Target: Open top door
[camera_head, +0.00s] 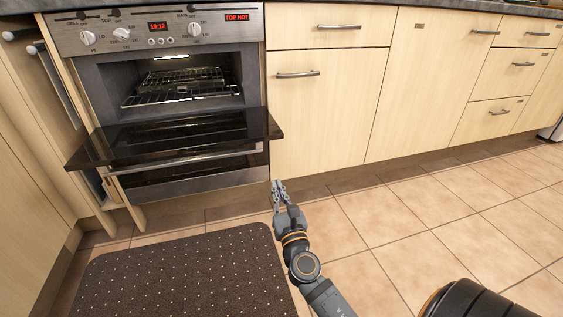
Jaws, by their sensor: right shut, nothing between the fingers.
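The oven's top door (170,139) is a dark glass panel, folded down and jutting out level or nearly so in front of the oven. The oven cavity (178,88) behind it stands open, with wire racks inside and a light at the top. A long silver handle (190,158) shows just below the door's front edge; I cannot tell which door it belongs to. My right gripper (278,184) is shut and empty, low in front of the cabinet, right of the door and apart from it. My left gripper is not in view.
The control panel (155,31) with knobs is above the cavity. A dark dotted mat (185,275) lies on the tiled floor in front. Wooden cabinets (327,110) with silver handles run to the right. A narrow wooden pull-out or door stands open at the left.

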